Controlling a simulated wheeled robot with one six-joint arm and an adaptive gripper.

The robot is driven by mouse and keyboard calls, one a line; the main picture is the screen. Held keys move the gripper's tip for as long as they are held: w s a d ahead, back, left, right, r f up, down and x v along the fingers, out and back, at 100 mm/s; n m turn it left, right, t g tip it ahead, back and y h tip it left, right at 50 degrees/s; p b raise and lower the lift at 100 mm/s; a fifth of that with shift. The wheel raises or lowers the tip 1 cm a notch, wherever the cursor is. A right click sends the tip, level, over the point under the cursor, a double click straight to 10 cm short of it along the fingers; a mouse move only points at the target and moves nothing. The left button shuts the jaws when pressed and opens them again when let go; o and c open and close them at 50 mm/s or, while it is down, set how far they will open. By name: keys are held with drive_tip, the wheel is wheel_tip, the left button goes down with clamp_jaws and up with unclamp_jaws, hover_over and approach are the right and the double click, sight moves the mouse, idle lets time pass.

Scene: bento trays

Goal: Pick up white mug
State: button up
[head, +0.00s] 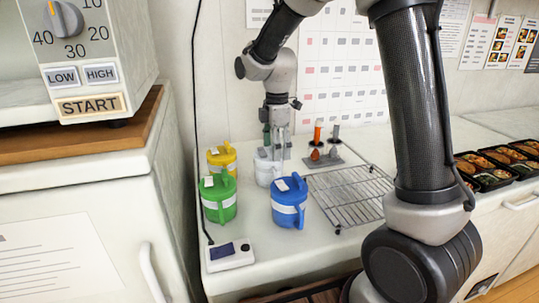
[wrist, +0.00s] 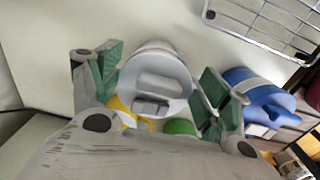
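The white mug (head: 266,170) stands upright on the counter, behind the blue mug and right of the yellow one, partly covered by my gripper in the head view. My gripper (head: 277,145) points down above and around it. In the wrist view the mug (wrist: 155,75) is between the two green-padded fingers of my gripper (wrist: 160,88). Whether the left pad touches the mug is unclear.
A yellow mug (head: 230,160), a green mug (head: 218,207) and a blue mug (head: 289,215) stand close by. A wire rack (head: 350,195) lies to the right, a holder with orange and grey items (head: 323,161) behind it. A small scale-like device (head: 230,256) is at the front.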

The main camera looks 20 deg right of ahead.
drive_tip(key=shift+s, duration=0.1)
drive_tip(key=c, duration=0.3)
drive_tip(key=shift+f, duration=0.1)
drive_tip(key=shift+c, duration=0.2)
